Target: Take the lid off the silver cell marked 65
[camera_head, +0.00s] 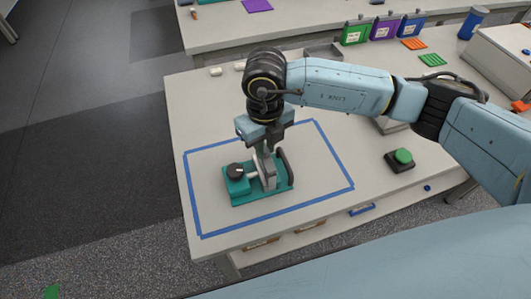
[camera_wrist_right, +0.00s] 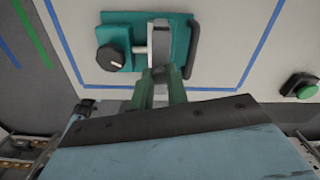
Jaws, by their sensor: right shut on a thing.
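A silver-grey block (camera_head: 267,174) stands upright in a teal fixture (camera_head: 274,193) inside the blue tape outline. It may be the silver cell, but I can read no number on it. The fixture has a black knob (camera_head: 235,170) on the left and a black handle (camera_head: 285,163) on the right. My right gripper (camera_head: 264,147) points down over the fixture. In the right wrist view its green fingers (camera_wrist_right: 161,84) are shut on the near end of the silver block (camera_wrist_right: 160,42). The fingers hide the gripped part, and I cannot distinguish a lid. My left gripper is out of view.
A green push button (camera_head: 403,157) sits right of the tape. Behind my arm are labelled green (camera_head: 354,35), purple (camera_head: 384,29) and blue (camera_head: 411,25) containers. A grey tray (camera_head: 323,51) lies at the back edge. The taped area around the fixture is clear.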

